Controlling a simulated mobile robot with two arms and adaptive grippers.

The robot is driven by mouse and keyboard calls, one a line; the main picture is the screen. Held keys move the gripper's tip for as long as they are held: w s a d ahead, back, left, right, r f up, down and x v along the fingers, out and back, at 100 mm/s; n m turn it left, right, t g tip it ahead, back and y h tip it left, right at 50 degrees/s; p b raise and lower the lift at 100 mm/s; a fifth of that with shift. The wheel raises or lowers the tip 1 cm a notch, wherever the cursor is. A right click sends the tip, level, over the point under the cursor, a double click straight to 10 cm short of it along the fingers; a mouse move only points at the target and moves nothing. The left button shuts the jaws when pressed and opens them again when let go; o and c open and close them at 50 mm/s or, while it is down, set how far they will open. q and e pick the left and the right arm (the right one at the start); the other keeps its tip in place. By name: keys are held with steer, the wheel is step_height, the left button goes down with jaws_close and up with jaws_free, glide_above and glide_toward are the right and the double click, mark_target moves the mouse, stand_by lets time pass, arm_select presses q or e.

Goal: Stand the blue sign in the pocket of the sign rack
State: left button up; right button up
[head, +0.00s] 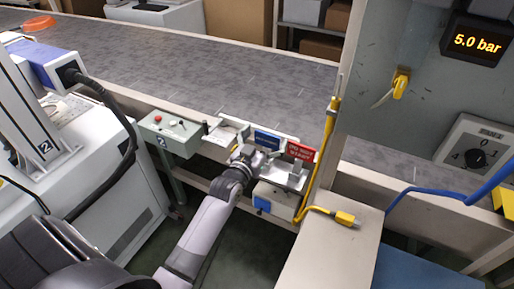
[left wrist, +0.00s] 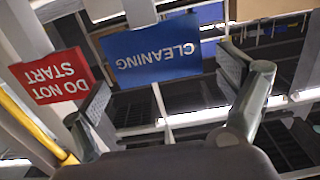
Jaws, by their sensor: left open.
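The blue sign (head: 267,139) stands upright just beyond my left gripper (head: 264,158) in the head view. In the left wrist view the blue sign (left wrist: 153,50) appears upside down, with the word CLEANING, between the two spread fingers of my left gripper (left wrist: 164,76). The fingers look apart from its faces, and nothing is held. A grey metal rack (head: 293,180) lies by the gripper, with a red sign (head: 300,151) standing at its right; the red sign (left wrist: 50,76) is left of the fingers in the wrist view. The gripper hides the blue sign's lower edge, so its seating cannot be told. My right gripper is out of view.
A grey conveyor belt (head: 190,62) runs behind the rack. A control box with a red button (head: 170,133) stands to the left. A yellow pipe (head: 325,150) and a grey cabinet (head: 425,95) stand close on the right. A beige tabletop (head: 335,250) lies in front.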

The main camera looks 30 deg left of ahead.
arm_select(q)
steer(key=s, duration=1)
steer(key=shift+s+d, duration=0.35)
steer(key=shift+s, duration=0.05)
